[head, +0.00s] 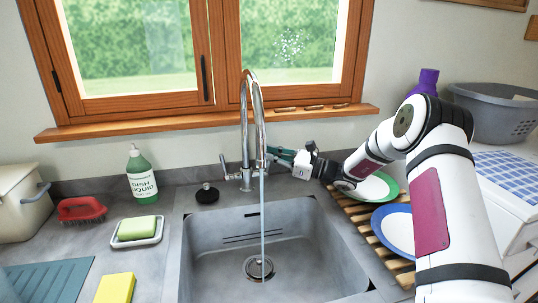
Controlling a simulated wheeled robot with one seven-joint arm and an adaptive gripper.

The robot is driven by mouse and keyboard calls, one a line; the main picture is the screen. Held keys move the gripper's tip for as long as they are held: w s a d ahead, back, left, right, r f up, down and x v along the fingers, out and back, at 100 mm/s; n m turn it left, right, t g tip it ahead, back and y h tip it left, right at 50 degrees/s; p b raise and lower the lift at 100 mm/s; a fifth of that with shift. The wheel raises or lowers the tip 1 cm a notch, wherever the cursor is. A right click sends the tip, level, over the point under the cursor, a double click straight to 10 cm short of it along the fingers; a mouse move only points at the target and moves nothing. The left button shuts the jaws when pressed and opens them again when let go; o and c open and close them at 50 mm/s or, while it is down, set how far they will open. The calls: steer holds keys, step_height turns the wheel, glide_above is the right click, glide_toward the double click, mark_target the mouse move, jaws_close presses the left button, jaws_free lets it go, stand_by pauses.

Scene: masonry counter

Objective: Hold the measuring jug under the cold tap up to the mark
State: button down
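A chrome tap (246,130) with a tall curved spout stands behind the grey sink (200,262). A thin stream of water (263,215) falls from the spout to the drain. A lever (225,168) shows on the tap's left side; its right side is partly hidden by the spout and my gripper. My gripper (277,155) reaches in from the right, its dark green fingers close to the tap's right side. Whether they touch the tap or are shut on something is too small to tell. No measuring jug shows in this view.
Right of the sink, a white-green plate (375,187) and a white-blue plate (397,232) lie on a wooden rack (352,212). Left are dish liquid (141,178), a soap dish (120,241), a red brush (80,210) and a yellow sponge (115,289). A black plug (207,194) lies behind the sink.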

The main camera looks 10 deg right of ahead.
stand_by(0.3)
steer(key=c, duration=1.7)
jaws_free()
steer(key=shift+o, duration=0.2)
steer(key=v, duration=0.7)
steer(key=shift+s+d+f, duration=0.15)
steer(key=shift+d+f, duration=0.05)
steer(key=shift+d, duration=0.05)
